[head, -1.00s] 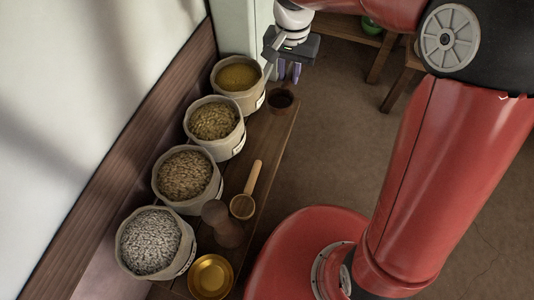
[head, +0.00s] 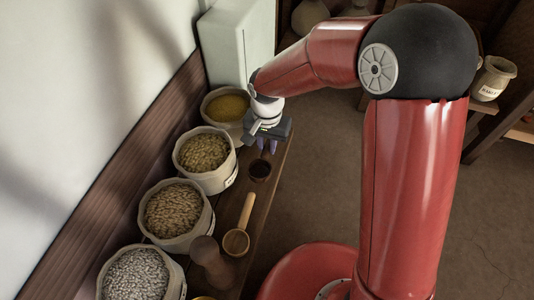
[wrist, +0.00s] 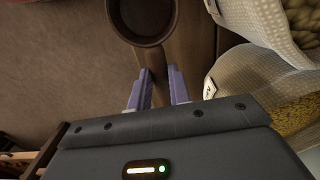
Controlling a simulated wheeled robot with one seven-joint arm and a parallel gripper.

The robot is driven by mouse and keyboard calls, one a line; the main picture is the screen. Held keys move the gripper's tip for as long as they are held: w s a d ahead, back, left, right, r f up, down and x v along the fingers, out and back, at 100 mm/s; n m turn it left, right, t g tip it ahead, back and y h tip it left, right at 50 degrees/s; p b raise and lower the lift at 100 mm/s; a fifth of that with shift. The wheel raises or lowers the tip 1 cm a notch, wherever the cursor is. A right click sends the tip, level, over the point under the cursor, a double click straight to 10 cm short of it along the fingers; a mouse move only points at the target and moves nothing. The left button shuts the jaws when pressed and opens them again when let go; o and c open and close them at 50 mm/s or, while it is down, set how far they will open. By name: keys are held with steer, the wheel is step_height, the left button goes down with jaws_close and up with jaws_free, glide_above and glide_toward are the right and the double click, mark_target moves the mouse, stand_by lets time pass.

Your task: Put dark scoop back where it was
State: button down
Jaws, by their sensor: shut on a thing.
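The dark scoop (head: 259,170) is over the narrow wooden bench, beside the row of grain sacks. In the wrist view its round dark bowl (wrist: 144,18) is at the top. Its handle runs down between my purple fingertips. My gripper (head: 266,147) is shut on that handle, pointing down. The head view does not clearly show whether the scoop touches the bench or hangs just above it. A paler wooden scoop (head: 237,242) lies on the bench nearer the bottom of the picture.
Sacks of yellow grain (head: 228,107), tan grain (head: 203,154), brown grain (head: 174,210) and pale grain (head: 137,276) line the wall side. A brown wooden object (head: 211,262) stands near the paler scoop. Open floor (head: 320,190) lies right of the bench.

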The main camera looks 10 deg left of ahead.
mark_target(267, 148)
steer(key=shift+f+b, duration=0.35)
steer(key=shift+f, duration=1.7)
steer(key=shift+f, duration=0.2)
steer(key=c, duration=1.3)
jaws_free()
steer(key=shift+r, duration=0.1)
step_height(267, 148, up, 12)
steer(key=shift+w+r+p, duration=0.1)
steer(key=shift+r+p, duration=0.05)
steer(key=shift+p, duration=0.95)
steer(key=shift+d, duration=0.1)
